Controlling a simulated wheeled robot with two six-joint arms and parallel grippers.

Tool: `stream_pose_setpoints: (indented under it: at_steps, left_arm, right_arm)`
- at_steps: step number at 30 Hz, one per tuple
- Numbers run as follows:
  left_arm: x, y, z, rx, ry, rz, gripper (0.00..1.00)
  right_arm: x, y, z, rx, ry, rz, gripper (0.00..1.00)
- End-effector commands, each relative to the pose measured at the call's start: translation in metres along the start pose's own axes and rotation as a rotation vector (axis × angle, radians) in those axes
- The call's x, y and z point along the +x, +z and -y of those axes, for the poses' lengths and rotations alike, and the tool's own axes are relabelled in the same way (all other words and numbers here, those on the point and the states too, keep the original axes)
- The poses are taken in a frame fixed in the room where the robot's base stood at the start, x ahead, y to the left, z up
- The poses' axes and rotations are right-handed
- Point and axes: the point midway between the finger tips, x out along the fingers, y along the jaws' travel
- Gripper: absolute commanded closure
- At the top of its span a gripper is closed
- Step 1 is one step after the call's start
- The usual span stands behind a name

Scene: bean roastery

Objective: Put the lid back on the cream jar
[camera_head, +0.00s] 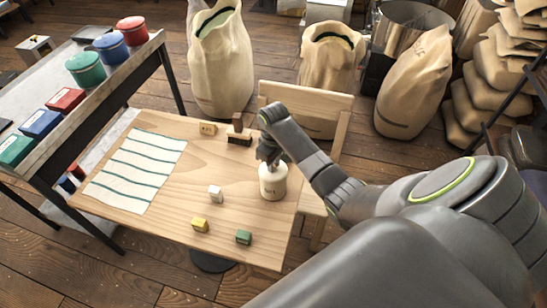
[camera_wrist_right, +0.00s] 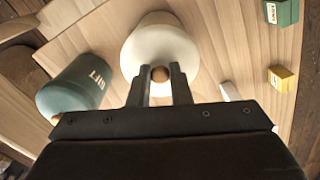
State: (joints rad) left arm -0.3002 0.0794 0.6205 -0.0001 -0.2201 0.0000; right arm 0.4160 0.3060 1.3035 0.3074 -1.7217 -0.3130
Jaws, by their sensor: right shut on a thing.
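The cream jar (camera_head: 272,187) stands upright near the table's right edge. My right gripper (camera_head: 270,161) is directly above it, pointing down. In the right wrist view, my right gripper (camera_wrist_right: 159,72) is shut on the round wooden knob (camera_wrist_right: 160,73) of the cream lid (camera_wrist_right: 159,50). The lid is over the jar's mouth and looks in line with it. The gripper hides part of the rim, so I cannot tell whether the lid is fully seated. My left gripper is not in view.
White (camera_head: 216,194), yellow (camera_head: 200,225) and green (camera_head: 244,237) blocks lie in front. A wooden brush-like object (camera_head: 239,132) stands behind. A striped cloth (camera_head: 138,168) covers the table's left; a chair (camera_head: 312,100) is behind.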

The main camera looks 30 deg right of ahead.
Motion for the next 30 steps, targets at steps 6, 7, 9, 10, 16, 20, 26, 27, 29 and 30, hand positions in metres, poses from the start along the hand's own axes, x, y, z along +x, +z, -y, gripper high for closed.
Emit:
stream_pose_setpoints:
  at_steps: [6, 7, 9, 10, 16, 20, 26, 27, 29, 30]
  left_arm:
    - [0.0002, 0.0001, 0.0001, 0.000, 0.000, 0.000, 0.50]
    - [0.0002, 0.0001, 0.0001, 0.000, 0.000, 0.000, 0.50]
    - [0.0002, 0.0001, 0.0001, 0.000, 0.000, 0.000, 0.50]
    - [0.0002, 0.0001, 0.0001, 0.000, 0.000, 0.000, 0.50]
    - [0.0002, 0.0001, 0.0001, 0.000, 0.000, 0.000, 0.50]
    - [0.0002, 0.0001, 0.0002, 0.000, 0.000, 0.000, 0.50]
    - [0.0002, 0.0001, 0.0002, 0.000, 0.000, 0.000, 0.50]
    - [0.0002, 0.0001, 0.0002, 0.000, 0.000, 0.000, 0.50]
    - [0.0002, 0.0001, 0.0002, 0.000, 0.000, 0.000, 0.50]
    - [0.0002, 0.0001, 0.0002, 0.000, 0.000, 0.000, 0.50]
  right_arm:
    - [0.0002, 0.0001, 0.0000, 0.000, 0.000, 0.000, 1.00]
    - [0.0002, 0.0001, 0.0000, 0.000, 0.000, 0.000, 0.81]
    - [0.0001, 0.0001, 0.0000, 0.000, 0.000, 0.000, 0.72]
    - [0.0001, 0.0001, 0.0000, 0.000, 0.000, 0.000, 0.68]
    - [0.0001, 0.0001, -0.0001, 0.000, 0.000, 0.000, 0.57]
    - [0.0002, 0.0002, -0.0001, 0.000, 0.000, 0.001, 0.50]
    - [0.0001, 0.0002, -0.0001, 0.000, 0.000, 0.001, 0.35]
    - [0.0001, 0.0002, -0.0001, 0.000, 0.000, 0.000, 0.35]
    - [0.0001, 0.0002, -0.0001, 0.000, 0.000, 0.001, 0.35]
    - [0.0001, 0.0001, -0.0002, 0.000, 0.000, 0.000, 0.35]
